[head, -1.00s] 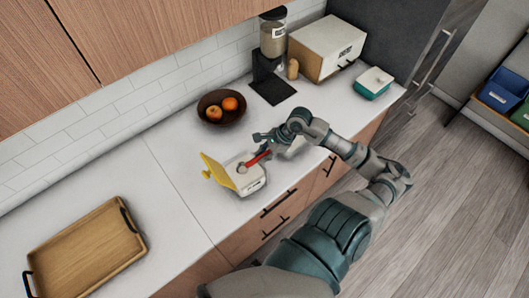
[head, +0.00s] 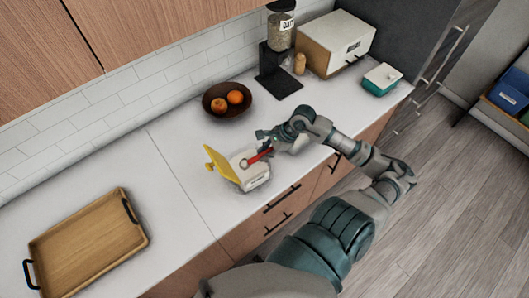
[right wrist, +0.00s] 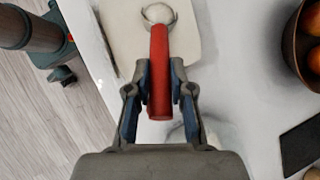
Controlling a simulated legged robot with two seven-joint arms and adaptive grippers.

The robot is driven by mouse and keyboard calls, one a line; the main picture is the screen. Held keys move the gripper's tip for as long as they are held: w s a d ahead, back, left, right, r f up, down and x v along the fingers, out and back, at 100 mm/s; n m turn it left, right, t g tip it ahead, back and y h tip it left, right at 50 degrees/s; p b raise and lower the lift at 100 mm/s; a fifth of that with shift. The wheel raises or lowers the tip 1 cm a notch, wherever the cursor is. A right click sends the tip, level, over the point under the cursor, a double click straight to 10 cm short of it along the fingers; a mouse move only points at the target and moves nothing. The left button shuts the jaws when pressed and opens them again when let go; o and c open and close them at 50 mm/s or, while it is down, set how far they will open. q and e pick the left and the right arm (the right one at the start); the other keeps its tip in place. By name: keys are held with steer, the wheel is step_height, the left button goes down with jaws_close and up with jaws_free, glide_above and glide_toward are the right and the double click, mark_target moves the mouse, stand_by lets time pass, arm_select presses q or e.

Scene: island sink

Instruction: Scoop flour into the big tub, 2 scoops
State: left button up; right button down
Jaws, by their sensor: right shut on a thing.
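My right gripper (head: 273,147) is shut on the red handle of a scoop (head: 258,155). In the right wrist view, the right gripper (right wrist: 159,92) grips the scoop (right wrist: 158,70), and its round head holds something white. The scoop head is over the white tub (head: 257,178), whose yellow lid (head: 222,164) stands open on its left side. A pale surface, seemingly the tub (right wrist: 120,42), lies under the scoop head. Another white container (head: 300,144) is partly hidden behind my right gripper. What seems to be my left gripper (right wrist: 62,75) hangs at the upper left; its fingers are unclear.
A dark bowl of fruit (head: 214,94) stands behind the tub. A wooden tray (head: 85,250) lies at the left. A teal-and-white dish (head: 380,80) stands near the right end.

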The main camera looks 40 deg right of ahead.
steer(key=shift+a, duration=0.1)
steer(key=shift+a+r, duration=0.1)
steer(key=shift+a, duration=0.1)
steer(key=shift+a+r, duration=0.35)
steer(key=shift+a, duration=0.35)
steer(key=shift+r+p, duration=0.45)
steer(key=shift+r, duration=0.1)
steer(key=shift+d+r+p, duration=0.3)
steer(key=shift+d+r, duration=0.15)
steer(key=shift+d+r+p, duration=0.3)
steer(key=shift+d+r, duration=0.05)
steer(key=shift+r, duration=0.4)
steer(key=shift+a+r+p, duration=0.3)
steer(key=shift+r+p, duration=0.2)
steer(key=shift+r, duration=0.05)
steer(key=shift+a+r+p, duration=0.3)
steer(key=shift+r, duration=0.35)
steer(key=shift+r+p, duration=0.3)
steer(key=shift+r, duration=0.3)
steer(key=shift+d+r, duration=0.1)
steer(key=shift+r, duration=0.3)
steer(key=shift+d+f, duration=0.1)
steer(key=shift+d, duration=0.25)
arm_select(q)
steer(key=r, duration=0.2)
steer(key=a+r, duration=0.1)
steer(key=r, duration=0.1)
steer(key=shift+r, duration=0.3)
arm_select(e)
steer(key=shift+a, duration=0.1)
